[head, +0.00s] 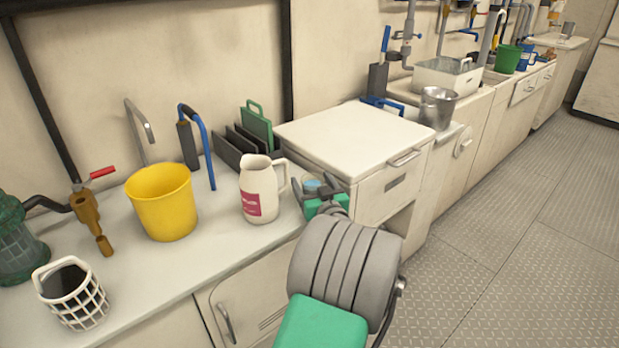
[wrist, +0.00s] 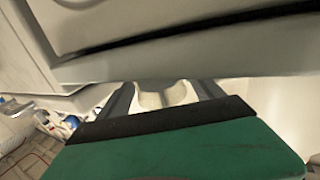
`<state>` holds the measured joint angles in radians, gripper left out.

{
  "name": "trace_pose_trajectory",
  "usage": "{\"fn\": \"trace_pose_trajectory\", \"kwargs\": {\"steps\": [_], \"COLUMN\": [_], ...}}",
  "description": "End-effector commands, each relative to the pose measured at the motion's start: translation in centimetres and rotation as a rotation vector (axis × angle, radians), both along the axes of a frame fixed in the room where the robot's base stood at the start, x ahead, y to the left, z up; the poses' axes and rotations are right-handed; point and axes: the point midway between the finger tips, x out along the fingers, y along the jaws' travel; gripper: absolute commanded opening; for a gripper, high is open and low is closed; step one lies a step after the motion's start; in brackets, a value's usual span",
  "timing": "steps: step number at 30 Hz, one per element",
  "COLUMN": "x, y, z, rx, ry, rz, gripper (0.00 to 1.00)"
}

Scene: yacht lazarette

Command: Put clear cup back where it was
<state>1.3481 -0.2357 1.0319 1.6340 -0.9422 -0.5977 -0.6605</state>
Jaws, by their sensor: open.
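My gripper (head: 322,190) is open, low over the counter beside the white cabinet, just right of the white jug. A small pale-blue rounded thing (head: 312,184) shows between its fingers, partly hidden; it may be the clear cup, but I cannot be sure. In the wrist view, the two dark fingers of my gripper (wrist: 166,92) stand apart on either side of a pale rounded thing (wrist: 160,97). The grey cabinet edge above and my gripper's body below hide most of it. I cannot tell whether the fingers touch it.
The white jug (head: 259,190) stands close left of my gripper, and the white cabinet (head: 355,143) close right. A dark rack (head: 232,148) is behind. A yellow bucket (head: 163,203) and a white basket (head: 75,296) stand further left. A metal pail (head: 437,107) stands beyond the cabinet.

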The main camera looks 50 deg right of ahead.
Motion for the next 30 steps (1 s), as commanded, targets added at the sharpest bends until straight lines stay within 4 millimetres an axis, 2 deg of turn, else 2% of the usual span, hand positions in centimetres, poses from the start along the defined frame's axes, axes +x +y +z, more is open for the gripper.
{"fn": "trace_pose_trajectory", "kwargs": {"steps": [1, 6, 12, 30], "x": [-1.3, -5.0, -7.6, -7.9], "y": [0.6, 3.2, 5.2, 5.6], "z": [0.1, 0.1, 0.0, 0.0], "rx": [0.001, -0.001, -0.001, -0.001], "ry": [-0.001, -0.001, -0.001, 0.0], "rz": [-0.006, -0.007, -0.003, 0.001], "gripper": [0.76, 0.76, 0.76, 0.76]}}
